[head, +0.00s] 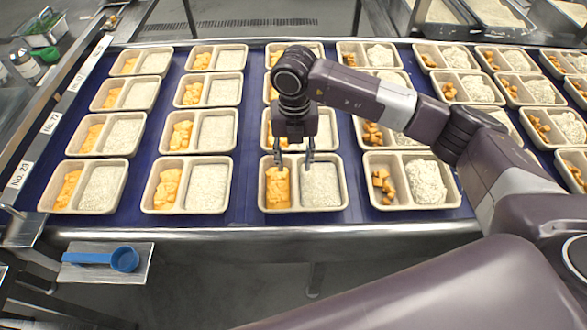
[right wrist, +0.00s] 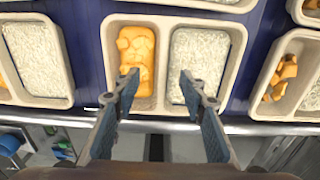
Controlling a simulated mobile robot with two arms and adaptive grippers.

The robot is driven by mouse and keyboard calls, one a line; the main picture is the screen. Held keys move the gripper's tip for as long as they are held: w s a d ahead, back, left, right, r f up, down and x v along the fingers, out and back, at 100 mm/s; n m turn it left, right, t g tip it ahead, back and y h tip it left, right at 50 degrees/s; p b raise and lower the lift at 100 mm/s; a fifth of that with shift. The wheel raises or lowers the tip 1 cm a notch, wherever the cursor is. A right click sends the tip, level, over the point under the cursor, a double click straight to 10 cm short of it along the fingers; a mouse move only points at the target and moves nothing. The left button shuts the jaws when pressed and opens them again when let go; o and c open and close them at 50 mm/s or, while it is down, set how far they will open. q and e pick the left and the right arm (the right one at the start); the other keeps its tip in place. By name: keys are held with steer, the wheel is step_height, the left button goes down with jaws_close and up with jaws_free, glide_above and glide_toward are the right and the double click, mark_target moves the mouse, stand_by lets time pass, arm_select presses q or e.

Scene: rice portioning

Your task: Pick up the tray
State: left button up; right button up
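A beige two-compartment tray (head: 303,210) stands in the front row, with orange chunks (head: 277,188) on its left side and white rice (head: 320,186) on its right. My right gripper (head: 293,165) points down over this tray, its fingers spread. In the right wrist view, the open gripper (right wrist: 158,81) has one fingertip over the orange side and one over the rice side, with the tray's divider (right wrist: 162,62) between them. Nothing is held. Whether the fingertips touch the food cannot be told. My left gripper is not in view.
Several similar trays stand in rows on the blue surface (head: 243,190), with neighbours close on both sides, such as the tray with brown chunks (head: 408,206). A metal rail (head: 250,234) runs along the front. A blue scoop (head: 122,259) lies on a small shelf.

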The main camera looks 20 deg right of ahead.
mark_target(296, 181)
steer(key=f+p, duration=0.1)
steer(key=s+f+p, duration=0.1)
steer(key=f, duration=0.1)
steer(key=f+p, duration=0.1)
steer(key=shift+s+f, duration=0.35)
step_height(296, 181, down, 2)
steer(key=shift+w+f+p, duration=0.1)
steer(key=shift+w+p, duration=0.05)
steer(key=shift+p, duration=0.25)
steer(key=shift+f, duration=0.2)
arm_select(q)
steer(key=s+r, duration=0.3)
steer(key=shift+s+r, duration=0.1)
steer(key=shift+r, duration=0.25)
arm_select(e)
steer(key=shift+r, duration=0.1)
jaws_close()
